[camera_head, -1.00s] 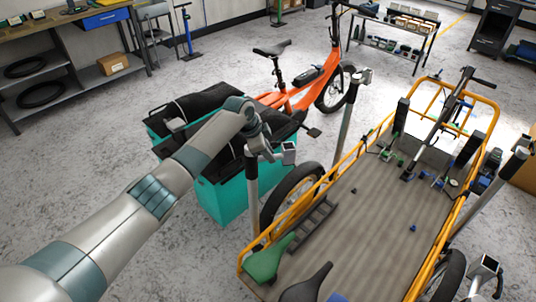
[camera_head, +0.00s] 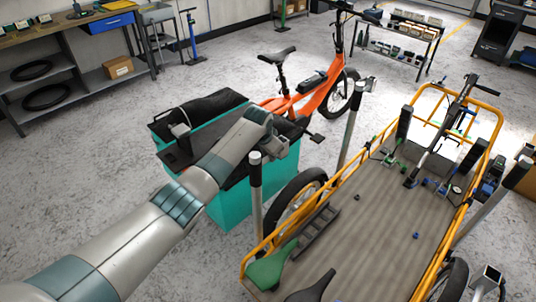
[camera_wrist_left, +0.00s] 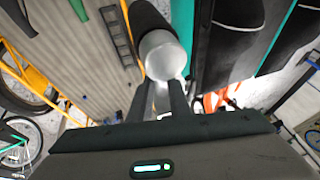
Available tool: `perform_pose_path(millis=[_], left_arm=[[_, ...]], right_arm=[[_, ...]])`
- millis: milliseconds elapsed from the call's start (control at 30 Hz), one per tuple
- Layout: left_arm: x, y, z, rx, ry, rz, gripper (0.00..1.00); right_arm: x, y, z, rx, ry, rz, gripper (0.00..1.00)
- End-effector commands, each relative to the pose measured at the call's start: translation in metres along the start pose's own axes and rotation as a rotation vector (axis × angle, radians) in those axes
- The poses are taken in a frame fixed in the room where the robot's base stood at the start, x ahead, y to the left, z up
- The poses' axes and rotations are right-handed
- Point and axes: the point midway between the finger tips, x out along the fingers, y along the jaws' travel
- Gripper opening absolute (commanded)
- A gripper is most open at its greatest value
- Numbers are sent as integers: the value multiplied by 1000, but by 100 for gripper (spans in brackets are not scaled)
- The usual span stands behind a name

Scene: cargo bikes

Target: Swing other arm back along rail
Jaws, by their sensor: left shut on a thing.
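An upright grey post with a black sleeve and pale cap (camera_head: 255,180) stands at the left orange rail of the cargo bike bed (camera_head: 375,215). In the left wrist view its round cap (camera_wrist_left: 164,55) is just beyond my fingers. My left gripper (camera_head: 274,146) is beside the post top, partly hidden behind my own wrist; its fingers (camera_wrist_left: 160,103) are close together, shut on a part at the post's top, apparently its swing arm. The held part is mostly hidden. A similar post with a clamp head (camera_head: 352,115) stands farther along that rail. My right gripper is not in view.
A teal box with a black cover (camera_head: 232,205) stands left of the post, with an orange bike (camera_head: 315,95) behind. A green saddle (camera_head: 270,268) and a dark saddle (camera_head: 312,288) lie on the near bed. Floor at left is clear.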

Motion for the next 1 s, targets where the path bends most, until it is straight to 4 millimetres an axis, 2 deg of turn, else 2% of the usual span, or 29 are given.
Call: perform_pose_path(millis=[367, 400, 433, 467, 1000], left_arm=[[-1, -2, -1, -8, 0, -5, 0], [-1, -2, -1, -8, 0, -5, 26], [-1, -2, -1, -8, 0, -5, 34], [-1, -2, 0, -8, 0, -5, 36], [-7, -1, 0, -6, 0, -2, 36]], right_arm=[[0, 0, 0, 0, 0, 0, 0], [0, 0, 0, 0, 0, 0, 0], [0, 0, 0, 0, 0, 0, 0], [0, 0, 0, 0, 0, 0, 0], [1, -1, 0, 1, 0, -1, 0]])
